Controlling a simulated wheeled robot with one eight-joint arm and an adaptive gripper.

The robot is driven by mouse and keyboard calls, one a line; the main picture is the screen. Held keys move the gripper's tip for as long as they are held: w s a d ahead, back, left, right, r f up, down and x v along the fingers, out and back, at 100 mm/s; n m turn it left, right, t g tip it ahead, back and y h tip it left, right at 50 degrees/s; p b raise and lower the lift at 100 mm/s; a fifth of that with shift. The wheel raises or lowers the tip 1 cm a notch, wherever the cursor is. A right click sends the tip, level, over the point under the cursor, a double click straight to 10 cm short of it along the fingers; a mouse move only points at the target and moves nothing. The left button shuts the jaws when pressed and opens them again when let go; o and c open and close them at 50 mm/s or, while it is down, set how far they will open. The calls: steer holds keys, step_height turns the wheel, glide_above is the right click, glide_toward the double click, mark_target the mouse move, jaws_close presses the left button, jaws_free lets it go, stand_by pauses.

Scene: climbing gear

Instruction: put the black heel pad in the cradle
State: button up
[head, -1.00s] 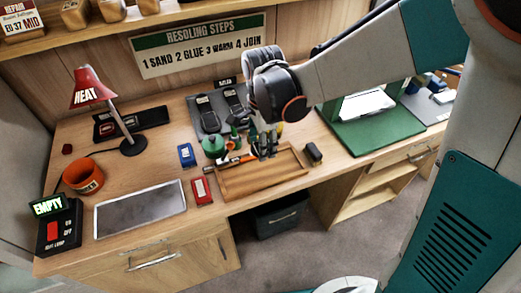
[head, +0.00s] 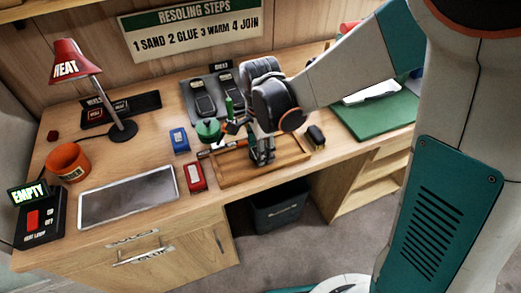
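My gripper (head: 262,153) points down over the wooden tray (head: 292,158) near the table's front edge. Its dark fingers are small here, and I cannot tell whether they are open or hold anything. A small black block (head: 316,135) stands on the table just right of the tray; I cannot tell whether it is the heel pad. A black rack (head: 150,101) with a label that seems to read "HEELS" lies at the back left and holds small dark pieces with red marks. A grey mat (head: 196,93) behind my gripper holds two dark sole-shaped pieces. I cannot make out which thing is the cradle.
A red heat lamp (head: 66,62), an orange cup (head: 68,162), a switch box (head: 38,218) reading "EMPTY" and a grey plate (head: 128,196) stand at left. Blue (head: 179,140) and red (head: 194,177) boxes and a green pot (head: 208,129) are left of my gripper.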

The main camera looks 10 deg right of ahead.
steer(key=shift+f, duration=0.15)
steer(key=o, duration=0.8)
steer(key=shift+c, duration=0.2)
steer(key=shift+r, duration=0.2)
step_height(320, 180, up, 12)
steer(key=p, duration=0.8)
steer(key=shift+p, duration=0.35)
